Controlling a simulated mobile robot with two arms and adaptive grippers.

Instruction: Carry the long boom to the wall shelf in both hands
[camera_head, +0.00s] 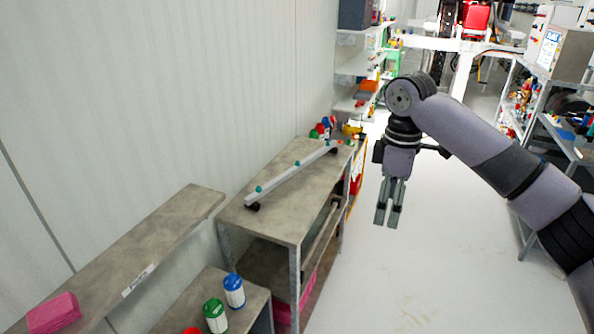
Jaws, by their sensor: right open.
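The long boom (290,176) is a thin pale bar with green fittings and dark ends. It lies lengthwise on top of a grey bench (268,217) against the left wall. A grey wall shelf (170,232) with a small label is fixed to the wall at the lower left. My right gripper (388,216) hangs over the aisle, to the right of the bench, pointing down. Its two fingers are apart with nothing between them, and it is clear of the boom. My left gripper is out of view.
A pink block (53,313) sits on the wall shelf's near end. Green-topped (215,317) and blue-topped (234,291) containers stand on a lower bench. Small coloured items (322,128) crowd the boom's far end. Racks (560,130) line the right. The aisle floor (440,265) is clear.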

